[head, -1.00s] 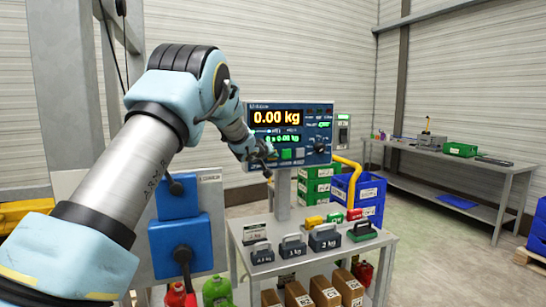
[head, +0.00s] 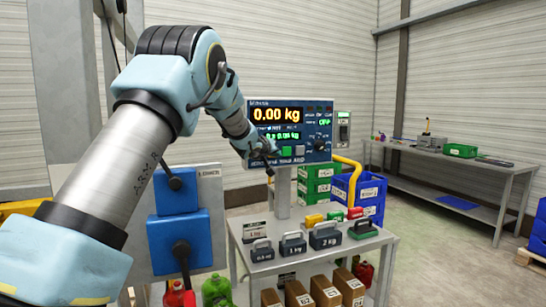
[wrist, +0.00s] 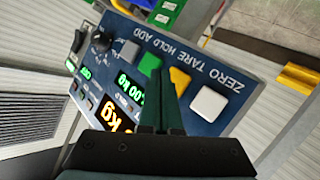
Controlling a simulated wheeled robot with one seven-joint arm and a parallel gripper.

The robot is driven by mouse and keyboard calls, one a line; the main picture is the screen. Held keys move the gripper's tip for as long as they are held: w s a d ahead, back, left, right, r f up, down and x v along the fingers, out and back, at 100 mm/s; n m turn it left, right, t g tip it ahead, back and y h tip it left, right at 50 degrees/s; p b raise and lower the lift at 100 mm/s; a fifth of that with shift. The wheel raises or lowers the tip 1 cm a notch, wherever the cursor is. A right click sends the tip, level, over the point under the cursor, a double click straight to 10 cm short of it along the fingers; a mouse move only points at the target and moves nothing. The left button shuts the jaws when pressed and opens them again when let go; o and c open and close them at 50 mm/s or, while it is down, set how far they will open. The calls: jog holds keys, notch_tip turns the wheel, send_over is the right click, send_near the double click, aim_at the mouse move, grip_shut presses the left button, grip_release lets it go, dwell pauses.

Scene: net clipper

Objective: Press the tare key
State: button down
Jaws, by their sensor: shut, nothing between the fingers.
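The scale console (head: 290,132) is a dark blue panel reading 0.00 kg in orange. In the wrist view its keys lie in a row under the words ZERO, TARE, HOLD and ADD. The tare key (wrist: 181,78) is yellow, between the white zero key (wrist: 208,103) and the green hold key (wrist: 150,63). My gripper (wrist: 161,76) is shut and empty, its dark fingertips close in front of the panel, showing between the yellow and green keys. I cannot tell whether they touch. In the head view my gripper (head: 268,152) hides the yellow key.
The grey add key (wrist: 129,48) and a dark knob (wrist: 102,42) are farther along the panel. Below the console, a grey table (head: 285,262) holds several weights, such as the 2 kg weight (head: 325,235). A yellow pipe (head: 350,163) stands to the right.

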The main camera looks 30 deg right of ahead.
jog(key=s+b, duration=0.2)
jog(key=s, duration=0.2)
jog(key=shift+a+b, duration=0.25)
jog(key=shift+b, duration=0.15)
dwell(0.5)
